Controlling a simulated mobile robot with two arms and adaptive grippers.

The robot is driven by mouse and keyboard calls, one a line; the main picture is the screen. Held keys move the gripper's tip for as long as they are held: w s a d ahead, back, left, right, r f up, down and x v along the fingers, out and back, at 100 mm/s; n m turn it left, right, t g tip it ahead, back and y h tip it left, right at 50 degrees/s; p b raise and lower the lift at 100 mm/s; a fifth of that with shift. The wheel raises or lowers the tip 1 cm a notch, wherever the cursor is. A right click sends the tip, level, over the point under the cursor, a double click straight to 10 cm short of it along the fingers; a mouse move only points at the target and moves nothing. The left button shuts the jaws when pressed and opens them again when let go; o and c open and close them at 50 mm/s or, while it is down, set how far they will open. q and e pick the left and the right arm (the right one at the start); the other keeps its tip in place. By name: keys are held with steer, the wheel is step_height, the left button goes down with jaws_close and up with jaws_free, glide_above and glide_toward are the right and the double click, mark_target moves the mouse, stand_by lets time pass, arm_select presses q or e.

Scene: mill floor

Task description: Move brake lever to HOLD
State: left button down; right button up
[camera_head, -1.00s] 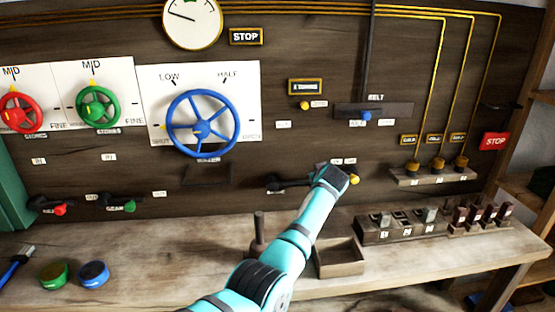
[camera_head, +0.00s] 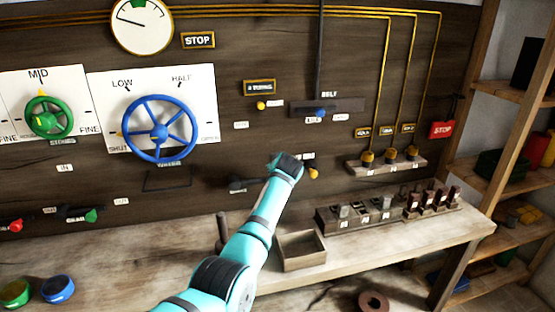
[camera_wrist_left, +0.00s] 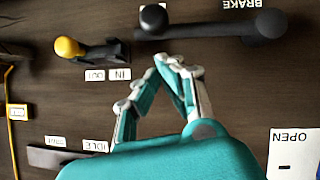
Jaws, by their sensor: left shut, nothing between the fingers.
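In the head view the lever (camera_head: 243,184) shows dark and partly hidden behind my teal left arm. My left gripper (camera_head: 285,160) is at the panel, up and right of the lever. In the left wrist view its fingers (camera_wrist_left: 180,66) are shut, empty and apart from the bar. My right gripper is not in view.
A yellow-knobbed lever (camera_wrist_left: 68,47) with IN and OUT labels sits close beside the gripper. The blue handwheel (camera_head: 160,130) is to the left. Below, the bench holds an open wooden box (camera_head: 302,252) and a rack of blocks (camera_head: 345,217). Shelves stand at right.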

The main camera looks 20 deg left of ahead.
arm_select(q)
steer(key=b+v, duration=0.3)
steer(key=v, duration=0.7)
steer(key=shift+d+r, duration=0.2)
steer(key=shift+r, duration=0.2)
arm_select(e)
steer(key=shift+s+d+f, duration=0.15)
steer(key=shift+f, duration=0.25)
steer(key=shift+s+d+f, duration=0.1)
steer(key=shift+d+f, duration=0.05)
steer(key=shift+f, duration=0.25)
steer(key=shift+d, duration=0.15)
